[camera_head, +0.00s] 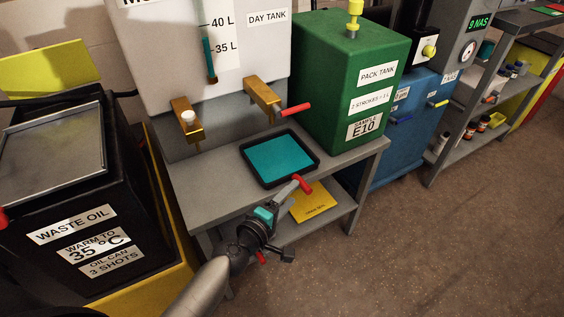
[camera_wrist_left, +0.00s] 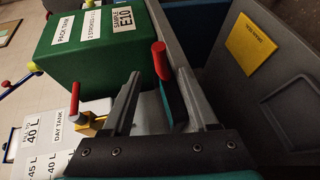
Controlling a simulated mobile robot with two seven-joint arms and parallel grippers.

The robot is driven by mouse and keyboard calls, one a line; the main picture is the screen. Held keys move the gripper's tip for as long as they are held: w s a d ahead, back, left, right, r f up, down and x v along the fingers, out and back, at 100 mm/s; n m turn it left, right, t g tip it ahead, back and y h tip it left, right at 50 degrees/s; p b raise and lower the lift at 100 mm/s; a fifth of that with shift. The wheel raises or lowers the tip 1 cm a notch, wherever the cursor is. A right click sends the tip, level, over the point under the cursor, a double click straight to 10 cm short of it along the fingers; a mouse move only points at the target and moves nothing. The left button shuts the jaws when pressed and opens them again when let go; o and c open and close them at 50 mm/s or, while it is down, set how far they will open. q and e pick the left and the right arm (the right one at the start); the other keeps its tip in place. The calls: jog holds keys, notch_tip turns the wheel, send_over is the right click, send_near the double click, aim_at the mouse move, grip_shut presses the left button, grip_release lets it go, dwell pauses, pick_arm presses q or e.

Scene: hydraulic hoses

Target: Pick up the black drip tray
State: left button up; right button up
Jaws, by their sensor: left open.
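The black drip tray (camera_head: 252,165), a shallow square with a teal inside, lies on the grey bench (camera_head: 205,182) in the head view. A red grip (camera_head: 306,186) shows at its front edge. In the left wrist view the tray (camera_wrist_left: 173,98) is a dark and teal strip seen edge-on between the fingers, with the red grip (camera_wrist_left: 159,60) near the fingertips. My left gripper (camera_head: 293,188) is open at the tray's front edge, next to the red grip. I cannot tell whether the fingers touch it. My right gripper is not in view.
Two brass taps (camera_head: 262,97) stick out above the bench behind the tray. The green pack tank (camera_head: 335,80) stands close at the tray's back right. A yellow card (camera_head: 313,203) lies on the lower shelf. The waste oil bin (camera_head: 75,215) is at left. Floor at right is clear.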

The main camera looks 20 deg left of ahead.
aim_at(300, 186)
pick_arm(q)
jog(key=shift+x, duration=1.15)
jog(key=x, duration=0.3)
jog(key=shift+w+d+f+b, duration=0.1)
jog(key=shift+b, duration=0.3)
jog(key=shift+w+d+f, duration=0.1)
jog(key=shift+w, duration=0.35)
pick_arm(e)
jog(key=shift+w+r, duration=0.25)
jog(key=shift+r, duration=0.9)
pick_arm(q)
jog(key=c, duration=0.7)
grip_shut()
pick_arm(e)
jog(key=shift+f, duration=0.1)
